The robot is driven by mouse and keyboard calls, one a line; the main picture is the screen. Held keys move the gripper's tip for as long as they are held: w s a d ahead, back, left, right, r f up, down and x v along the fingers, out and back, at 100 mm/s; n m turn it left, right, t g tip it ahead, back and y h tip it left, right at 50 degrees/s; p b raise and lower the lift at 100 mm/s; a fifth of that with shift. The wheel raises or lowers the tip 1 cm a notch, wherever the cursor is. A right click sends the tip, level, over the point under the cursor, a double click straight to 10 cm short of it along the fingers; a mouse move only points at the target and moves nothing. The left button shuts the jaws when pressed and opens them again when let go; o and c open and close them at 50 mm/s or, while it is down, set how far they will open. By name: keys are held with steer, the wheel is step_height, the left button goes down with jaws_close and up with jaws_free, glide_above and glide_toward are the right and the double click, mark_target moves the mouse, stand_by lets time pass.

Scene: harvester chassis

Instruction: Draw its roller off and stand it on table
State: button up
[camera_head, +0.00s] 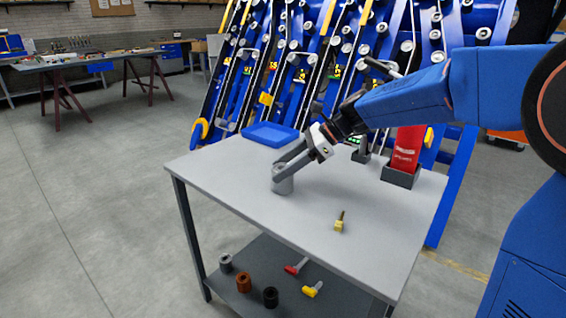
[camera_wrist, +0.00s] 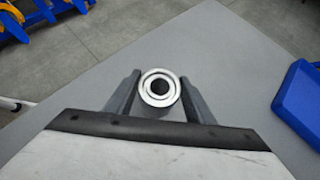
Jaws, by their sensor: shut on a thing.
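A grey roller (camera_head: 283,186) stands upright at the left part of the grey table (camera_head: 310,222), its base at or very close to the top. My gripper (camera_head: 284,171) reaches down to it from the upper right and is shut on its upper part. In the wrist view the roller (camera_wrist: 160,88) shows end-on as a bright ring with a dark bore, with one finger of my gripper (camera_wrist: 160,80) on each side. The blue chassis (camera_head: 330,60) with several rollers on slanted rails stands behind the table.
A blue tray (camera_head: 270,135) lies at the table's back edge. A red item (camera_head: 407,150) stands in a dark holder (camera_head: 400,177) at the right. A small brass-coloured pin (camera_head: 340,222) is near the front. Several loose parts (camera_head: 243,282) lie on the lower shelf. The table's middle is clear.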

steer(key=shift+f, duration=0.1)
steer(key=o, duration=1.6)
steer(key=shift+d, duration=0.1)
steer(key=v, duration=1.7)
